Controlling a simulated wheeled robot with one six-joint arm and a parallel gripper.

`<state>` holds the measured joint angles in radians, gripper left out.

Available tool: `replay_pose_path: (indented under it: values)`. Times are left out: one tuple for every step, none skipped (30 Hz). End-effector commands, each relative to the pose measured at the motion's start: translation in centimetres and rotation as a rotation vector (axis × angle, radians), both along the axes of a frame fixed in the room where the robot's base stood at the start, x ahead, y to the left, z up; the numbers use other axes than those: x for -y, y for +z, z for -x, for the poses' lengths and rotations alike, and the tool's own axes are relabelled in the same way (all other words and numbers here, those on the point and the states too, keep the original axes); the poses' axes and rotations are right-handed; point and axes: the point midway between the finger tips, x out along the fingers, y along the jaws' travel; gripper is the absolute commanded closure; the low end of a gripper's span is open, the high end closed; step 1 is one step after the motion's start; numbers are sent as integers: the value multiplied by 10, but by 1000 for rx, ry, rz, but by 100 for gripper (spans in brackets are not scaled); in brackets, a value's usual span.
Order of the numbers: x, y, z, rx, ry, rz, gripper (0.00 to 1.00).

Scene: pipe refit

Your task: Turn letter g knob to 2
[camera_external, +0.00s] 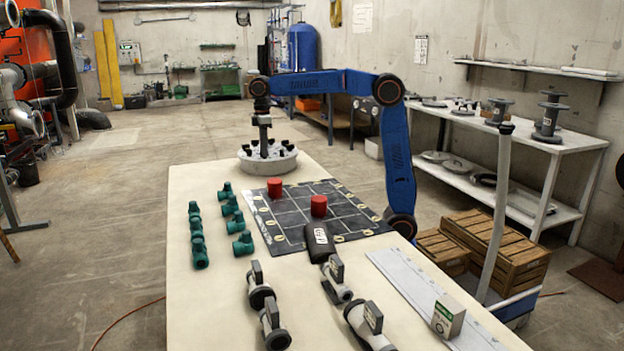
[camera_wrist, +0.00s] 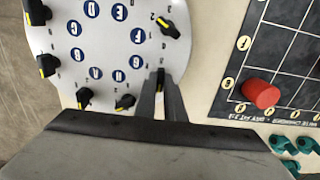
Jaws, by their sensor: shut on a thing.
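A round white panel (camera_external: 284,163) with several black knobs around its rim stands at the far end of the table. In the wrist view the panel (camera_wrist: 110,75) shows blue discs with white letters and small numbers by the knobs. The disc that looks like letter G (camera_wrist: 135,61) lies just up and left of my gripper (camera_wrist: 160,84). My gripper is shut on the black knob (camera_wrist: 160,74) beside that disc, and its yellow mark faces up in the picture. The fingers partly hide this knob and its numbers. In the external view my gripper (camera_external: 265,146) points straight down at the panel.
A dark gridded mat (camera_external: 285,216) with two red cylinders (camera_external: 319,205) lies in front of the panel. Several green pipe fittings (camera_external: 198,235) stand left of it. Grey-black fittings (camera_external: 272,325) and a small box (camera_external: 448,316) are at the near end.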

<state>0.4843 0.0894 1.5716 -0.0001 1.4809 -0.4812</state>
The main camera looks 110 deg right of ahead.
Motion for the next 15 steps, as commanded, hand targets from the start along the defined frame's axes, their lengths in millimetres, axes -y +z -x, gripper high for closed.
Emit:
replay_pose_path:
  values:
    - [0, 0, 0, 0, -5, 0, 100]
    - [0, 0, 0, 0, -10, 0, 100]
    - [0, 0, 0, 0, -19, 0, 100]
    - [0, 0, 0, 0, -26, 0, 100]
    - [0, 0, 0, 0, -35, 0, 100]
    - [0, 0, 0, 0, -51, 0, 100]
    - [0, 0, 0, 0, -64, 0, 100]
    - [0, 0, 0, 0, -80, 0, 100]
    - [0, 0, 0, 0, -102, 0, 100]
    - [0, 0, 0, 0, -122, 0, 100]
    - [0, 0, 0, 1, -143, 0, 100]
    - [0, 0, 0, 1, -173, 0, 100]
    - [0, 0, 0, 1, -197, 0, 100]
    - [0, 0, 0, 1, -223, 0, 100]
    - [0, 0, 0, 1, -258, 0, 100]
